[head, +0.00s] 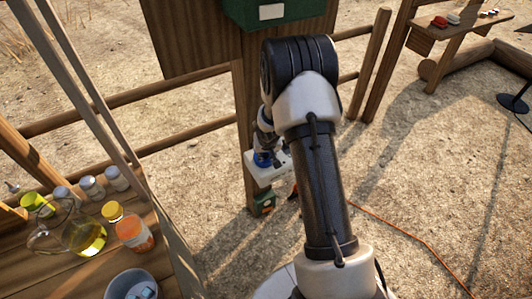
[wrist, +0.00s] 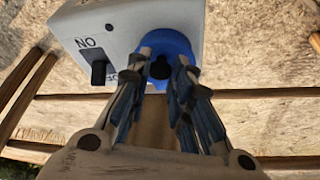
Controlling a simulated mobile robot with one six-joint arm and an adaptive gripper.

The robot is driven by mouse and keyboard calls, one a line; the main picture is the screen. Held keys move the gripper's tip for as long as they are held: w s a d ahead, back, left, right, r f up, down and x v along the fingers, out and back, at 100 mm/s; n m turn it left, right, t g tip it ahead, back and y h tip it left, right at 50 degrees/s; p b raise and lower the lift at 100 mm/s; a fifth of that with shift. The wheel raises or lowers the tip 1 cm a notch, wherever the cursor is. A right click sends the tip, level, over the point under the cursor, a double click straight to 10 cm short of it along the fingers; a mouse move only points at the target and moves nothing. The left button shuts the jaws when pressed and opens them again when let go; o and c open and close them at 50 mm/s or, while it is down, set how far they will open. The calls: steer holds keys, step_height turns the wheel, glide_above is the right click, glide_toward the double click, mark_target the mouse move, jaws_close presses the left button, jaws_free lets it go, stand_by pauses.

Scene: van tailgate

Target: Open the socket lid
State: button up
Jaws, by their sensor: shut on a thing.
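The socket box is a pale grey box (wrist: 110,25) at the top of the wrist view, with a round blue lid (wrist: 172,39) on its face. A dark knob-like part sits in the middle of the blue. My gripper (wrist: 164,60) has its two fingers on either side of this part, shut on the lid. I cannot tell whether the lid is lifted at all. In the head view the box (head: 283,160) is on a wooden post, partly hidden by my arm, and my gripper is mostly hidden there.
A black switch (wrist: 99,73) is beside the lid. A small green box (head: 264,202) is lower on the post, a larger green box (head: 275,12) above. An orange cable (head: 400,232) crosses the ground. A wooden surface at left holds a jug (head: 85,238) and bottles.

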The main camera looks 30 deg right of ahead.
jaws_close()
steer(key=shift+r+p, duration=0.25)
steer(key=shift+p, duration=0.35)
